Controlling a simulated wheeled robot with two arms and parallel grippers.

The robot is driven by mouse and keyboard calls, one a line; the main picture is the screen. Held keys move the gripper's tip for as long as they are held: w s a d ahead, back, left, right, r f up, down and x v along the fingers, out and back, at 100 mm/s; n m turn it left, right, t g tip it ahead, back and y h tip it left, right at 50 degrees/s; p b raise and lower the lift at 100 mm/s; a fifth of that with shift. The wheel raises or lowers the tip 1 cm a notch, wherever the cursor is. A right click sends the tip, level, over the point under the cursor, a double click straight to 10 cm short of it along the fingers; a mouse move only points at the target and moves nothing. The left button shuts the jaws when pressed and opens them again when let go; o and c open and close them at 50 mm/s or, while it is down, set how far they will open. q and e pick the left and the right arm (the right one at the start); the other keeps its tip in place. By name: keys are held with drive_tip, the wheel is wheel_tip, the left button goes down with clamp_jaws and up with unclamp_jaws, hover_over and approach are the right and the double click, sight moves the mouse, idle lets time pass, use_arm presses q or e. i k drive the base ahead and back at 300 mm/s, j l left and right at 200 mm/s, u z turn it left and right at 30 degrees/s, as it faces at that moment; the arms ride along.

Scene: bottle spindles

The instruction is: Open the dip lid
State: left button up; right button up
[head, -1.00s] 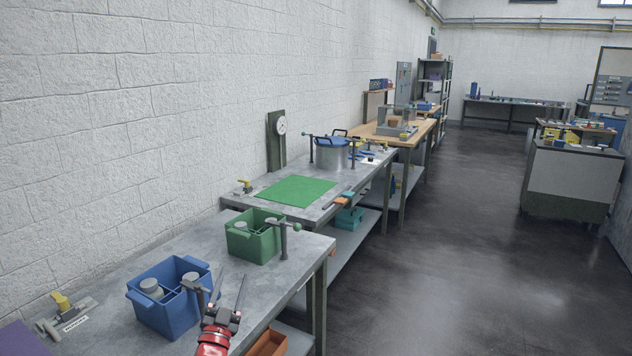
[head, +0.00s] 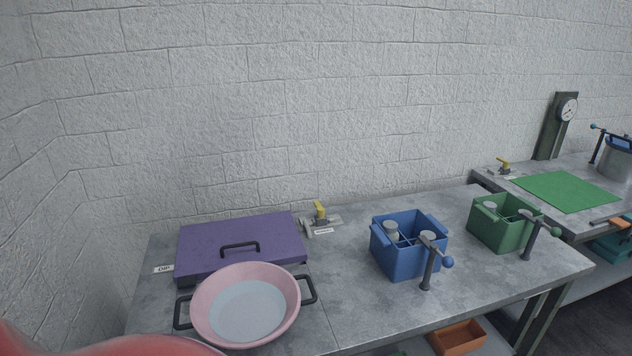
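A flat purple lid (head: 210,248) with a dark handle (head: 240,248) on top lies at the left end of the grey bench. It looks closed. A white label (head: 164,268), apparently reading "DIP", is beside its left edge. A pink basin (head: 205,310) with two dark side handles and pale liquid inside stands just in front of the lid and overlaps its front edge in the picture. Neither gripper is in view. A blurred red part, probably of my arm, fills the bottom left corner and hides what is there.
A yellow-handled valve (head: 320,212) with a label is behind the lid's right side. A blue divided crate (head: 395,258) and a green one (head: 492,236) with clamp posts stand to the right. An orange bin (head: 458,336) is below. Bench between basin and blue crate is clear.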

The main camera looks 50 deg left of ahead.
sight(204, 248)
drive_tip(key=u, duration=1.9)
